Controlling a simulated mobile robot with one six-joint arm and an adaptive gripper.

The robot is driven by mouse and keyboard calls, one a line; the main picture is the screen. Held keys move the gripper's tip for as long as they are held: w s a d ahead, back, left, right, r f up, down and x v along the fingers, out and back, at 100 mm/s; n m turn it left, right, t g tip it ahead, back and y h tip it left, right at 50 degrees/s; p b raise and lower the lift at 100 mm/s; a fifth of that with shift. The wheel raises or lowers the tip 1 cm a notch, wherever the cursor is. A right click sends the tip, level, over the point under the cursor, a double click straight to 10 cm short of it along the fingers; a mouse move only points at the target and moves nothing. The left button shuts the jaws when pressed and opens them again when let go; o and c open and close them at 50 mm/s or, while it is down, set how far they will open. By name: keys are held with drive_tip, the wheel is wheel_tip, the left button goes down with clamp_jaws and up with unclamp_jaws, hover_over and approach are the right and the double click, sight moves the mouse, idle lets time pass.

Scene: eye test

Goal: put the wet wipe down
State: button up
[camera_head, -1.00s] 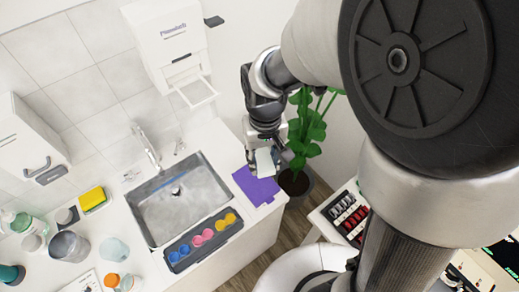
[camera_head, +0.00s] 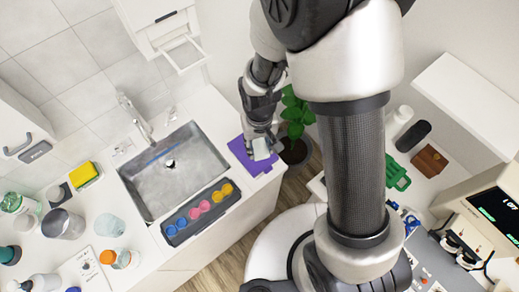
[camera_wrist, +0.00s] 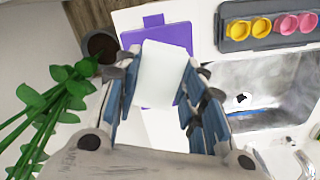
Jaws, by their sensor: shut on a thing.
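My gripper (camera_head: 261,138) is shut on a small white wet wipe (camera_head: 262,150). In the wrist view the wipe (camera_wrist: 163,68) is a pale, flat-looking piece between the two fingers. It is over a purple mat (camera_head: 247,162) at the counter's right end, beside the sink. The mat also shows in the wrist view (camera_wrist: 176,36), partly hidden behind the wipe and fingers. I cannot tell whether the wipe touches the mat.
The sink (camera_head: 174,170) is left of the mat. A dark tray with coloured cups (camera_head: 200,211) lies along its front edge. A potted plant (camera_head: 295,120) stands right of the counter end. A dispenser (camera_head: 160,22) hangs on the wall. Bottles and cups crowd the left counter.

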sight(260, 148)
wheel_tip(260, 148, down, 4)
drive_tip(key=shift+r+b, duration=0.25)
drive_tip(key=shift+b, duration=0.1)
drive_tip(key=shift+w+f, duration=0.1)
drive_tip(key=shift+f, duration=0.3)
drive_tip(key=shift+f+b, duration=0.6)
drive_tip(key=shift+b, duration=0.05)
drive_tip(key=o, duration=0.9)
